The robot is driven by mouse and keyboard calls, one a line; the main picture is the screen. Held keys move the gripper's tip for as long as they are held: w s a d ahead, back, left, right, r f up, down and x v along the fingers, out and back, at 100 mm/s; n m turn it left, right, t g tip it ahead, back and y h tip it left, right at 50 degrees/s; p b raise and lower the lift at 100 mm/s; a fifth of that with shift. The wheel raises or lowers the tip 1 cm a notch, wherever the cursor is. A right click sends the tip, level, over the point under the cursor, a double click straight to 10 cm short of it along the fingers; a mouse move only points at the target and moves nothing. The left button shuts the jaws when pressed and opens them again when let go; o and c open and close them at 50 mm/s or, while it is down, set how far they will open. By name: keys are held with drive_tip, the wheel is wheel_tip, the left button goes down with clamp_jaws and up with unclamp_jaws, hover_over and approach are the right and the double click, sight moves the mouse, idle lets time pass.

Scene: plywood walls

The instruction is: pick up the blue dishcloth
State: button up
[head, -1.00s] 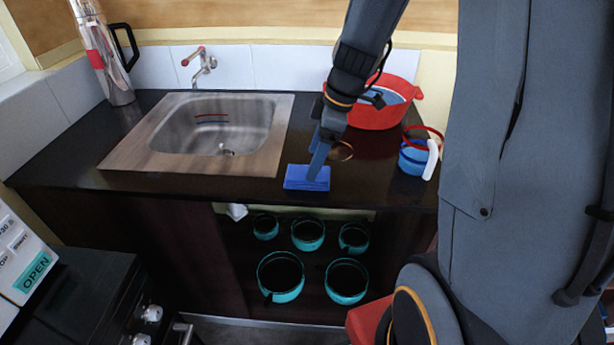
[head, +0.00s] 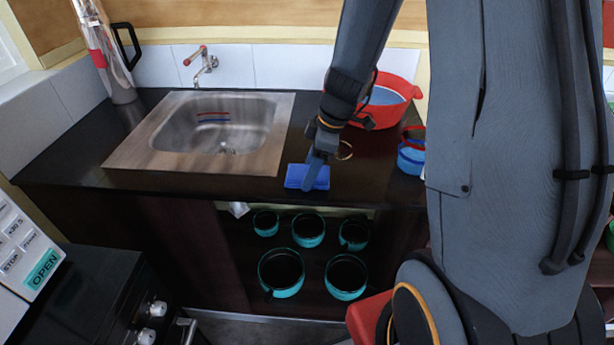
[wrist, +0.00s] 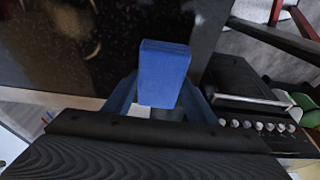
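The blue dishcloth (head: 296,176) is a folded blue block on the dark counter (head: 230,183), near its front edge and right of the sink. In the wrist view the dishcloth (wrist: 163,72) stands upright in the picture, between and just beyond my blue fingers. My gripper (head: 313,178) is over the dishcloth in the head view, its fingers overlapping the cloth's right part. In the wrist view my gripper (wrist: 160,98) is open, with a finger on each side of the cloth. Whether the fingers touch it cannot be told.
The steel sink (head: 215,125) lies left of the cloth. A red bowl (head: 398,105) and a blue container (head: 411,160) stand behind and to the right. Several teal-rimmed pots (head: 282,274) sit on shelves below. A black stove (head: 95,290) is at lower left.

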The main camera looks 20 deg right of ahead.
drive_tip(key=shift+r, duration=0.15)
wheel_tip(320, 180, up, 10)
drive_tip(key=b, duration=0.2)
idle(0.5)
drive_tip(key=o, duration=0.3)
drive_tip(key=shift+c, duration=1)
